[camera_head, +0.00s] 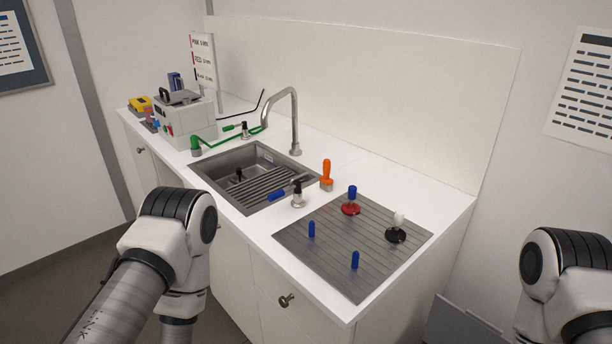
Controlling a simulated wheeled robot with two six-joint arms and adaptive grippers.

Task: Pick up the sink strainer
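I cannot tell for sure which thing is the sink strainer. A small dark upright knob (239,174) shows in the steel sink basin (225,180), and what lies under it is too small to make out. On the ribbed steel drainboard (320,270) stand a red disc with a blue knob (350,206) and a black disc with a white knob (396,236). My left arm is in front of the counter at the left and my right arm is at the lower right edge. Neither gripper shows.
Two blue pegs (311,230) (355,260) stand on the drainboard. An orange-handled brush (326,176), a dark-topped fitting (298,195) and a blue-handled tool (282,192) are by the sink's right edge. A tall faucet (294,115) rises behind. A grey machine (187,120) stands at the left.

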